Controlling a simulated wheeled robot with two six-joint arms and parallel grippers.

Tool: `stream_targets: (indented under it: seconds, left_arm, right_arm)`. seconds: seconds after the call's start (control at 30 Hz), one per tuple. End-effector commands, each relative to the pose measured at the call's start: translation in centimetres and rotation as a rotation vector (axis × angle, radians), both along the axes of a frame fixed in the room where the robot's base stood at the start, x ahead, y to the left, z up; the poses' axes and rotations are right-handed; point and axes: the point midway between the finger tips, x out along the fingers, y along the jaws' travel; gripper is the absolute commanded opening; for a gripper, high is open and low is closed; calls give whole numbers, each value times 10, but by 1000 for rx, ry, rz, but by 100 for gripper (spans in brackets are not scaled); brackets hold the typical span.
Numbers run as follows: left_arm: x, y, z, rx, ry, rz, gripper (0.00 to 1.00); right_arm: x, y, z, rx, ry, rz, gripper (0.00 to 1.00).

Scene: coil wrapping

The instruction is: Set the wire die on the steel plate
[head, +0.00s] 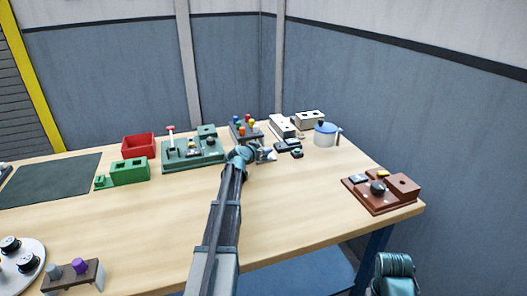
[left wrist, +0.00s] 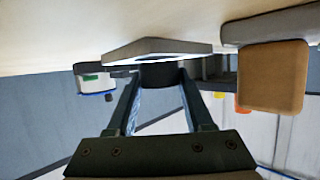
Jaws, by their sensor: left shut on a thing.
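My left gripper (head: 262,153) reaches over the back middle of the table. In the left wrist view the left gripper (left wrist: 158,82) is shut on a dark round piece, which I take to be the wire die (left wrist: 160,74). A flat grey plate (left wrist: 150,47), seemingly the steel plate, lies on the table close by the die. I cannot tell whether the die touches it. In the head view a light grey patch of the plate (head: 268,156) shows beside my gripper, and the die cannot be made out.
Behind stands a rack with coloured knobs (head: 242,128). Left are a green fixture (head: 185,160), green block (head: 130,170) and red bin (head: 137,146). Right are small dark parts (head: 289,146), a blue-lidded pot (head: 325,135) and a brown fixture (head: 383,192).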

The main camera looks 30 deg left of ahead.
Motion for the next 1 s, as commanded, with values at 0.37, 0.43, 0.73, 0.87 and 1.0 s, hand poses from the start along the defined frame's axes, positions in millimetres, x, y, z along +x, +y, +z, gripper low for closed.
stream_targets:
  seconds: [0.37,0.43,0.73,0.87,1.0]
  left_arm:
    - [-8,-8,-10,-9,12,-10,82]
    - [-8,-8,-11,-9,12,-10,82]
    - [-10,-10,1,-8,12,-10,82]
    - [-31,-12,13,-8,11,-8,82]
    - [-59,-13,27,-8,10,-7,82]
  right_arm:
    - [0,0,-8,0,0,0,50]
    - [0,0,-8,0,0,0,50]
    - [0,0,4,0,0,0,50]
    - [0,0,16,0,0,0,50]
    - [0,0,30,0,0,0,50]
